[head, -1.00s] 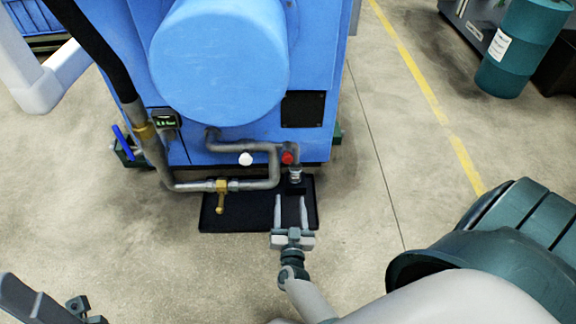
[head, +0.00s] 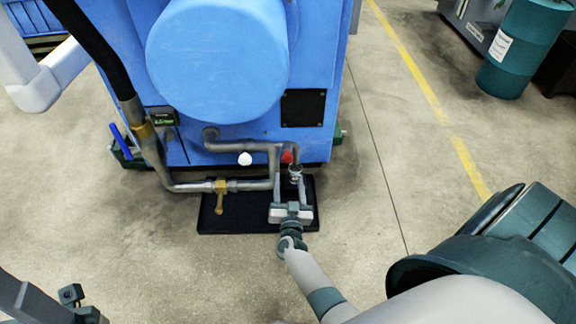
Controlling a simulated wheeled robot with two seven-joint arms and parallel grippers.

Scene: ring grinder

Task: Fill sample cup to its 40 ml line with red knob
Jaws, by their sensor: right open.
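The red knob (head: 287,157) sits on the grey pipework low on the front of the blue machine. Just below and right of it is a small shiny grey cylinder (head: 295,171), which appears to be the sample cup; its 40 ml line and any contents are too small to make out. My right gripper (head: 289,180) is open, its fingers pointing toward the machine. The fingertips reach beside the cylinder, below the red knob; I cannot tell whether they touch it. Only dark parts of my left arm show at the bottom left corner; its fingertips are not seen.
A blue-handled valve (head: 121,139) stands further left. A green drum (head: 522,48) is far right. The floor in front is clear.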

